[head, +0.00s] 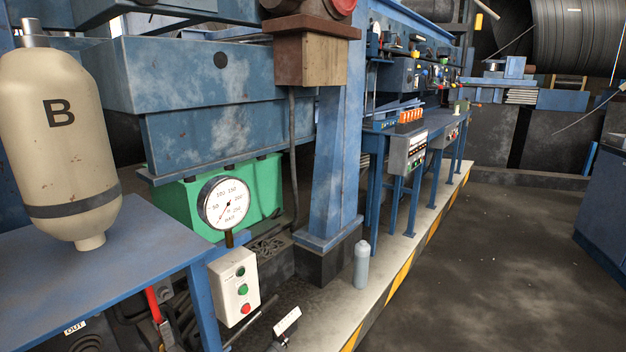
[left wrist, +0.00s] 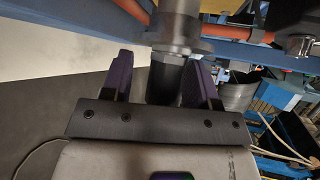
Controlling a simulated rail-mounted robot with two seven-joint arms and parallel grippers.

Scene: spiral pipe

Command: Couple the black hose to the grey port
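My left gripper (left wrist: 160,75) shows in the left wrist view with its two purple fingers apart. A black cylindrical piece (left wrist: 165,82) stands between the fingers, close to the right one, with a gap at the left one. It may be the black hose's end or a fitting; I cannot tell. A grey metal collar and cylinder (left wrist: 181,35) sits in line with it, just past the fingertips; whether this is the grey port is unclear. In the head view no gripper shows. Dark hoses or pipes (head: 130,297) lie under the blue table near an "OUT" label (head: 75,327).
In the head view a cream bottle marked B (head: 62,150) stands over the blue table (head: 150,255). A gauge (head: 224,202) and button box (head: 236,286) are beside it. A grey bottle (head: 361,265) stands on the striped ledge. The floor at right (head: 480,270) is open.

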